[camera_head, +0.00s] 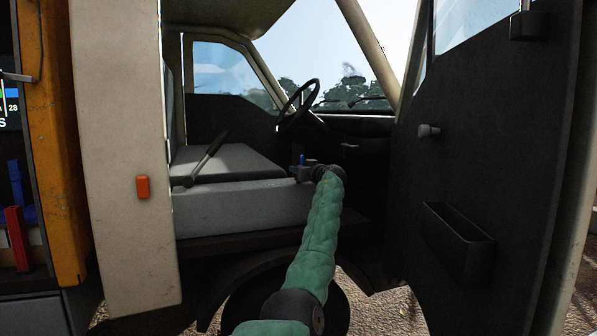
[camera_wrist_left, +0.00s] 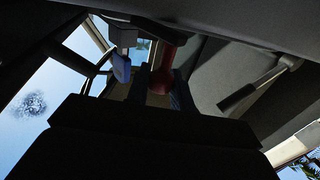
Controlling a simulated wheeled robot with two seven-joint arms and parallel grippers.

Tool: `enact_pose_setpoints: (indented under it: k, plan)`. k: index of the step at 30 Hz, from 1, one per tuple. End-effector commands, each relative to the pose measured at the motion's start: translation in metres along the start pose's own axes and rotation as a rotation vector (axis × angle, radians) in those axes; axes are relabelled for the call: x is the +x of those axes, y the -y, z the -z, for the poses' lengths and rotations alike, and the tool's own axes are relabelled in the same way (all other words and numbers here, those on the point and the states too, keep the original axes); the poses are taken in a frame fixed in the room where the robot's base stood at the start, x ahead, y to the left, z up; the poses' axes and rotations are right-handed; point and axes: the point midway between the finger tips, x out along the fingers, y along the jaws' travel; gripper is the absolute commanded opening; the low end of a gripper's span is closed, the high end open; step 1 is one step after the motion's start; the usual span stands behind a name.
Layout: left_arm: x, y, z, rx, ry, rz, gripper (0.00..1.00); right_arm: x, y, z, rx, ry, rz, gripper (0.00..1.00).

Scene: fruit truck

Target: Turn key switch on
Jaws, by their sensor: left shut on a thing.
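A red handle (camera_wrist_left: 162,76), which looks like the key switch, sits between the two dark fingers of my left gripper (camera_wrist_left: 160,84) in the left wrist view. My left gripper is shut on it. In the head view, my left gripper (camera_head: 304,173) is inside the truck cab, at the near side of the seat base. The red handle is hidden there behind my gripper and wrist. Its exact turn angle is hard to tell. My right gripper is not in view.
A blue-tipped lever (camera_wrist_left: 121,67) stands right beside the red handle, and its blue tip (camera_head: 301,159) shows above my gripper. A lever with a dark grip (camera_head: 205,158) lies left. The steering wheel (camera_head: 299,104) is beyond. The open door (camera_head: 480,130) stands right.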

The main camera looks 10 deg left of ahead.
Motion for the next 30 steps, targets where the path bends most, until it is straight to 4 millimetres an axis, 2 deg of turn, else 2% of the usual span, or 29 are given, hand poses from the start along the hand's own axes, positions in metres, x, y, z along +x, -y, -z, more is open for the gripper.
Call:
enact_pose_setpoints:
  k: [4, 5, 7, 8, 16, 20, 30]
  plan:
    - [-0.001, -0.001, -0.002, 0.001, 0.002, -0.001, 0.0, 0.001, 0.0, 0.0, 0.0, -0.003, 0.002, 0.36]
    - [-0.001, -0.001, -0.002, 0.001, 0.002, -0.001, 0.27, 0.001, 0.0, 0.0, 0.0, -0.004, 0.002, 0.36]
    - [-0.001, -0.001, -0.002, 0.001, 0.002, -0.001, 0.41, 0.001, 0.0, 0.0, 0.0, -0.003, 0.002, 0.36]
    - [-0.001, -0.001, -0.002, 0.001, 0.002, -0.001, 0.43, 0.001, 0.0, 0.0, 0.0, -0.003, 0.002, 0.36]
    - [-0.001, -0.001, -0.001, 0.0, 0.001, -0.001, 0.43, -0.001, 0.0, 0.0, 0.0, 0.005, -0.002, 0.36]
    - [-0.007, -0.001, 0.0, -0.001, 0.0, -0.002, 0.43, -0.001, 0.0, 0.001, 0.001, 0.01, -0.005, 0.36]
    - [-0.051, -0.002, -0.001, 0.0, 0.001, -0.003, 0.43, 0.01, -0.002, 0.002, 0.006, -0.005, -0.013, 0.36]
